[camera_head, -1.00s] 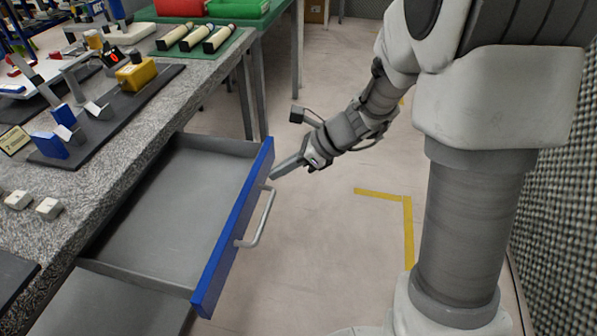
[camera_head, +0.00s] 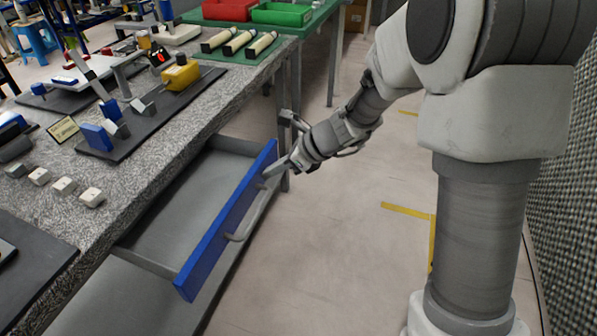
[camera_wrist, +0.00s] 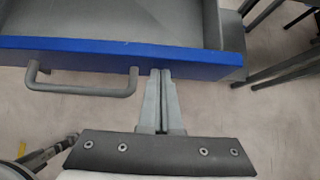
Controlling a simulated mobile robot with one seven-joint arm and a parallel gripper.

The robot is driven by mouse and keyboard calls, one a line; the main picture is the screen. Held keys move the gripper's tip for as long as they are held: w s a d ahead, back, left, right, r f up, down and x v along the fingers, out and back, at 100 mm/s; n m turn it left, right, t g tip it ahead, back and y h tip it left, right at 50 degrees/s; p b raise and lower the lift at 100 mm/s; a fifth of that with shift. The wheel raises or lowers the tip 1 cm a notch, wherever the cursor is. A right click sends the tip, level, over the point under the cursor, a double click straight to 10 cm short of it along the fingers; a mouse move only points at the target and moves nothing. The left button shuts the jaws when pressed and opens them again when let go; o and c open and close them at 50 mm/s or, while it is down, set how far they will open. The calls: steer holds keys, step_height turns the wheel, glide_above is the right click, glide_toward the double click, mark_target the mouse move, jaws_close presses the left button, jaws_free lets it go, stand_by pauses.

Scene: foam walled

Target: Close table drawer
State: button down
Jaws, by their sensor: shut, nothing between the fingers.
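The table drawer is partly out from under the grey speckled table (camera_head: 150,165); its blue front panel (camera_head: 205,262) and grey empty inside (camera_head: 200,190) show in the head view. A grey bar handle (camera_head: 245,225) sits on the outer side of the front. My gripper (camera_head: 268,172) is shut and empty, with its tips at the far part of the blue front. In the wrist view the shut fingertips (camera_wrist: 160,72) meet the blue front (camera_wrist: 200,60) just right of the handle (camera_wrist: 85,90), and look to be touching it.
Several small white blocks (camera_head: 64,186), a yellow box (camera_head: 180,75) and a blue block (camera_head: 97,137) are on the tabletop. A green table (camera_head: 290,28) with red and green bins stands behind. Table legs are near my gripper. The floor (camera_head: 340,260) to the right is clear.

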steer(key=w+a+p, duration=0.1)
steer(key=w+a, duration=0.1)
steer(key=a, duration=0.3)
steer(key=w+a+p, duration=0.2)
steer(key=a, duration=0.3)
steer(key=w+a+p, duration=0.2)
steer(key=a, duration=0.4)
steer(key=shift+a+r, duration=0.1)
steer(key=shift+a+p, duration=0.15)
steer(key=shift+p, duration=0.15)
steer(key=shift+a+r, duration=0.1)
